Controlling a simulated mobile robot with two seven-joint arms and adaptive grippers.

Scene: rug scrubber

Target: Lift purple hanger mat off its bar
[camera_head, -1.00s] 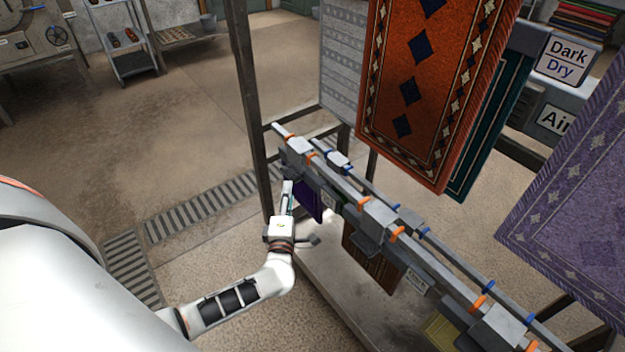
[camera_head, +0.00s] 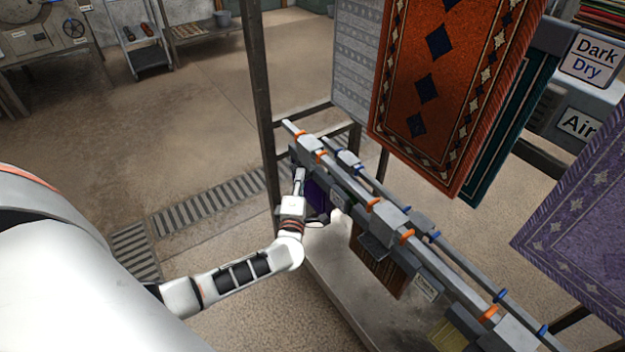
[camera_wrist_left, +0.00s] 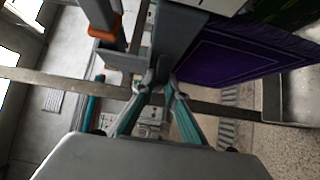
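The purple hanger mat (camera_head: 315,194) hangs near the far left end of the rack's bar (camera_head: 341,172), partly hidden by my left gripper. In the left wrist view the purple mat (camera_wrist_left: 232,52) hangs to the right of a grey hanger bracket (camera_wrist_left: 176,38). My left gripper (camera_head: 300,174) is beside the mat's left edge, below the bar. In the wrist view its fingertips (camera_wrist_left: 157,86) converge at the bracket's lower end. Whether they grip it or only stand around it I cannot tell. My right gripper is not in view.
A brown mat (camera_head: 378,262) and a yellowish mat (camera_head: 447,334) hang farther along the rack. Large orange (camera_head: 450,90) and lavender (camera_head: 580,205) rugs hang above and to the right. A dark upright post (camera_head: 262,105) stands just behind the gripper. The floor at left is open.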

